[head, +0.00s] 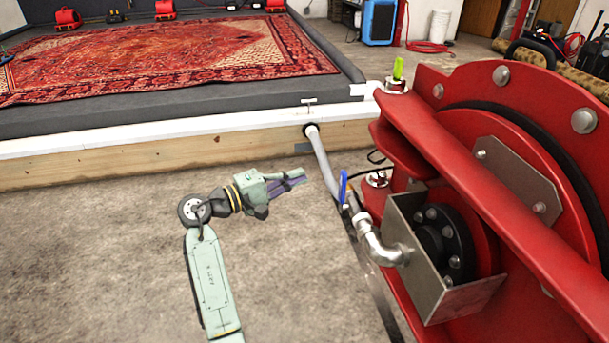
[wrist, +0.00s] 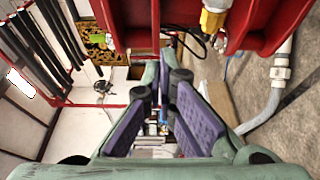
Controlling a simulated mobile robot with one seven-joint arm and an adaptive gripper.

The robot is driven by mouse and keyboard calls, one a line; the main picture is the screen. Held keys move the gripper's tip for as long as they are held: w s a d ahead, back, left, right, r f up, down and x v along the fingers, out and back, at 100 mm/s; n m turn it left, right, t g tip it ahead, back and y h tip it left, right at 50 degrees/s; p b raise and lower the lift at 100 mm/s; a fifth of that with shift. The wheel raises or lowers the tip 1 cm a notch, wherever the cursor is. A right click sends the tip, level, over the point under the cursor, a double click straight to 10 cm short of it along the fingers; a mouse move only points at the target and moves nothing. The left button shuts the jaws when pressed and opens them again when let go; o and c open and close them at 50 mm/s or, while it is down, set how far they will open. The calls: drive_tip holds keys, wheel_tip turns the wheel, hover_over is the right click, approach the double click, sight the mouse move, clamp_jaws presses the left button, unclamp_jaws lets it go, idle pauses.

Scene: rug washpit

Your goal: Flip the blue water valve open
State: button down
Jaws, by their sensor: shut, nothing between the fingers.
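The blue valve handle (head: 343,187) stands upright on a metal fitting in the head view, at the left side of the red machine. A grey hose (head: 323,160) and a silver elbow pipe (head: 380,248) run to either side of it. My gripper (head: 301,179) is shut and empty, in the picture to the left of the handle and apart from it. Its purple fingers point right toward the handle. In the wrist view the fingers (wrist: 165,82) fill the middle, and I cannot make out the blue handle there. How far apart they are in depth is unclear.
The red machine (head: 450,150) fills the right side, with a metal bracket (head: 440,285) near the pipe. A wooden-sided pit edge (head: 150,155) with a red rug (head: 170,55) lies behind. The concrete floor (head: 110,260) left of my arm is clear.

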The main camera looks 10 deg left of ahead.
sight(342, 192)
drive_tip(key=w+d+p, duration=0.1)
drive_tip(key=d+p, duration=0.2)
drive_tip(key=d, duration=0.5)
drive_tip(key=shift+w, duration=0.15)
drive_tip(key=shift+f+b, duration=0.15)
drive_tip(key=shift+b, duration=0.3)
